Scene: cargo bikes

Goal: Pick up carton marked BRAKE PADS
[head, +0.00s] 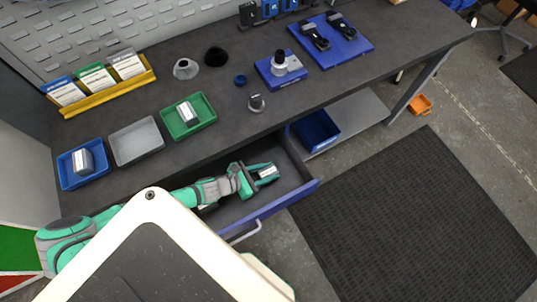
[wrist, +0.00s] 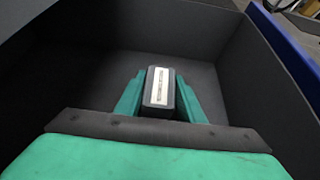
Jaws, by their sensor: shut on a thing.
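My gripper (head: 262,173) is inside the open drawer (head: 290,176) under the workbench, its green fingers shut on a small dark carton (head: 268,171) with a white label on top. In the wrist view the carton (wrist: 158,88) sits between my two fingers (wrist: 158,98), over the drawer's dark floor. The label's print is too small to read. I cannot tell whether the carton touches the drawer floor.
The drawer's blue front (head: 275,207) and dark walls surround my gripper. A grey tray (head: 137,143) on the bench is empty. A light object shows beneath my wrist in the drawer, mostly hidden. A black mat (head: 410,215) covers the floor at right.

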